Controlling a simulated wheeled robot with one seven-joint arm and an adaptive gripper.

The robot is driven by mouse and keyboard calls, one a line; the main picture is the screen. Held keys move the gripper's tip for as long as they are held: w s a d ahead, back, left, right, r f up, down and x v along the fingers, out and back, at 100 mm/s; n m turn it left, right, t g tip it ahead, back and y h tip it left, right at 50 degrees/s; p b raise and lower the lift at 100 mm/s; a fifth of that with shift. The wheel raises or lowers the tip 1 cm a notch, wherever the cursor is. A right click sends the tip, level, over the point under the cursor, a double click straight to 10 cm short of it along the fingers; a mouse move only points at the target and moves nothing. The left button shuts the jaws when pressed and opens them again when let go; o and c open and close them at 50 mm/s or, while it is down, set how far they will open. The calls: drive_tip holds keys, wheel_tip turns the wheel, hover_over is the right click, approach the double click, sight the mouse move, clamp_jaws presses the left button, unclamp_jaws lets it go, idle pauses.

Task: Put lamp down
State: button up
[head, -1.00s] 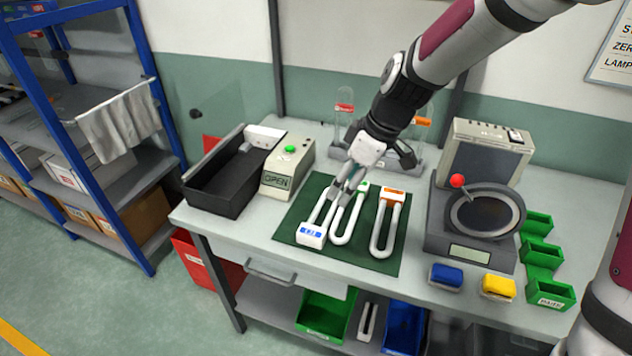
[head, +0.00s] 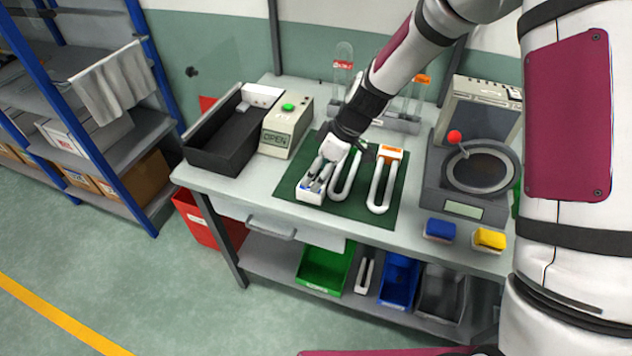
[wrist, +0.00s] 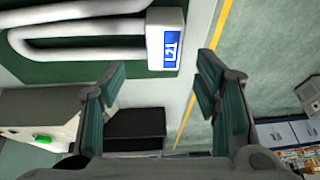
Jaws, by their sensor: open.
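A white U-shaped lamp with a blue-labelled end block (head: 311,196) lies at the left of the green mat (head: 352,212). In the wrist view, its white block (wrist: 154,17) and tubes (wrist: 80,40) lie beyond my fingertips. My gripper (head: 317,183) is over this lamp near its block, with its fingers apart and partly covering it. In the wrist view my gripper (wrist: 160,85) is open, with nothing gripped. A second U-shaped lamp (head: 343,186) lies in the middle, its far end hidden by my wrist. An orange-labelled lamp (head: 379,198) lies at the right.
A black tray (head: 222,160) and a box marked OPEN (head: 287,128) stand left of the mat. A device with a round plate and red knob (head: 478,172) stands right, behind blue (head: 440,230) and yellow (head: 489,239) blocks. Tube holders (head: 400,122) stand behind.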

sight(310, 186)
drive_tip(key=shift+s+p+x, duration=0.2)
drive_tip(key=shift+p+x, duration=0.25)
drive_tip(key=shift+x, duration=2.05)
clamp_jaws()
